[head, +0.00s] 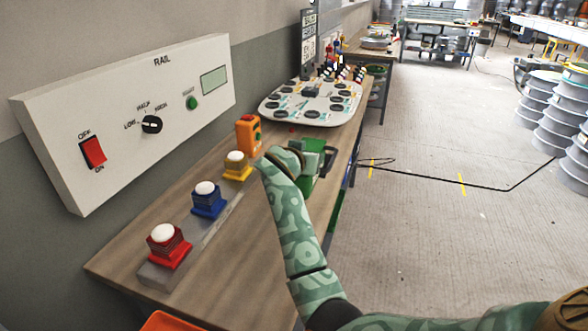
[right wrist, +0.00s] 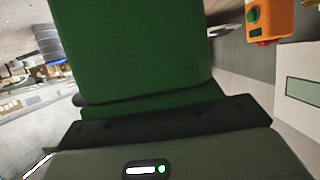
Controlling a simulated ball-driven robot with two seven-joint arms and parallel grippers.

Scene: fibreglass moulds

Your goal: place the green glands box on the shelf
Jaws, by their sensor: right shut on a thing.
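My right arm reaches up from the lower right in the head view, and its gripper (head: 312,170) is over the far part of the wooden bench, near its right edge. The gripper is shut on the green glands box (head: 314,147). The arm hides part of the box. In the right wrist view the green box (right wrist: 130,45) fills the upper middle, right in front of the dark gripper (right wrist: 165,125). I cannot make out whether the box touches the bench. I cannot pick out the shelf for certain. My left gripper is not in view.
The bench (head: 190,240) holds a strip with red (head: 167,247), blue (head: 207,200) and yellow (head: 237,167) buttons. An orange box (head: 248,134) and a white board (head: 312,102) stand beyond. A RAIL panel (head: 125,115) is on the left. Floor (head: 430,230) is open at right.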

